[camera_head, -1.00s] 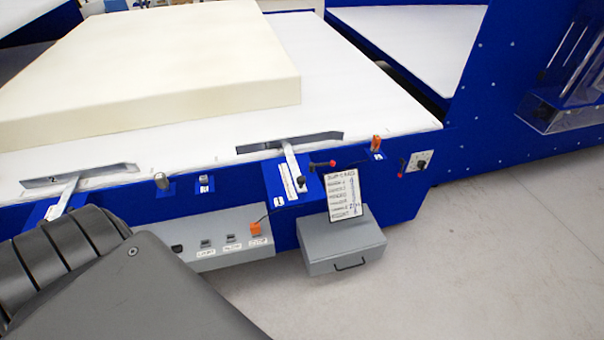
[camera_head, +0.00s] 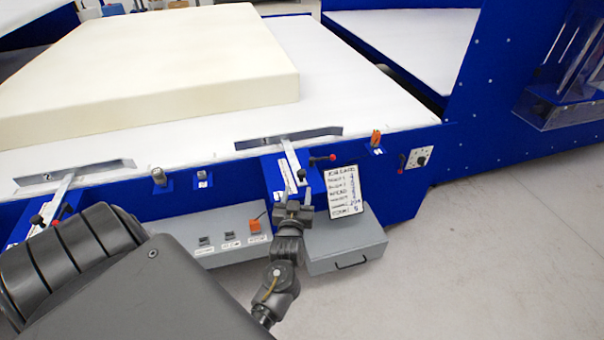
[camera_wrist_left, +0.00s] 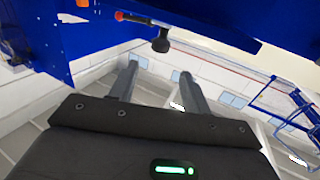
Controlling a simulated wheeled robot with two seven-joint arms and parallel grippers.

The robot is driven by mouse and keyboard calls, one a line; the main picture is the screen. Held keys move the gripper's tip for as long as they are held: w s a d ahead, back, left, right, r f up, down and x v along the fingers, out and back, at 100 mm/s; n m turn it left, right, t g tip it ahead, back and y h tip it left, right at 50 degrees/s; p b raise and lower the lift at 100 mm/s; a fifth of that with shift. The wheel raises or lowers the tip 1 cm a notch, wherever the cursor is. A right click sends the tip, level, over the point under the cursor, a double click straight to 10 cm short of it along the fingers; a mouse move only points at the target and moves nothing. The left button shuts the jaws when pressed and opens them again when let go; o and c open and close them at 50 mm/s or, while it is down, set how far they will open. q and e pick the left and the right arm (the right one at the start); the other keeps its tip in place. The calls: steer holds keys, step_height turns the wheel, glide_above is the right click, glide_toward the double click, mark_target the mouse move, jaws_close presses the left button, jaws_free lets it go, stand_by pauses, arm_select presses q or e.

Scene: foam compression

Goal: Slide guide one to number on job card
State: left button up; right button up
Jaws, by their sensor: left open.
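A grey guide plate (camera_head: 290,138) sits on an arm and slide block (camera_head: 283,177) at the table's front edge, with a black knob (camera_head: 302,174) and a red-tipped lever (camera_head: 331,157). Its number is not readable. Another guide plate (camera_head: 75,175), marked 2, is at the left. The white job card (camera_head: 345,192) stands on a grey box; its writing is too small to read surely. My left gripper (camera_head: 293,208) is open and empty, just below the slide block and left of the card. In the left wrist view its spread fingers (camera_wrist_left: 158,83) are below a black knob (camera_wrist_left: 161,43).
A cream foam block (camera_head: 170,70) lies on the white table. A grey control box (camera_head: 225,235) hangs at the front, and the grey drawer box (camera_head: 340,245) stands right of my arm. Open floor (camera_head: 500,240) lies to the right.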

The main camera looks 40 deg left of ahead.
mark_target(301, 176)
arm_select(q)
steer(key=b+x, duration=0.4)
steer(key=x, duration=0.4)
steer(key=shift+w+a+f, duration=0.1)
steer(key=shift+w+f, duration=0.05)
steer(key=shift+w, duration=0.2)
steer(key=shift+w+a+b, duration=0.35)
steer(key=shift+w+b, duration=0.1)
jaws_close()
arm_select(e)
steer(key=f, duration=0.2)
steer(key=d+f, duration=0.1)
steer(key=f, duration=0.2)
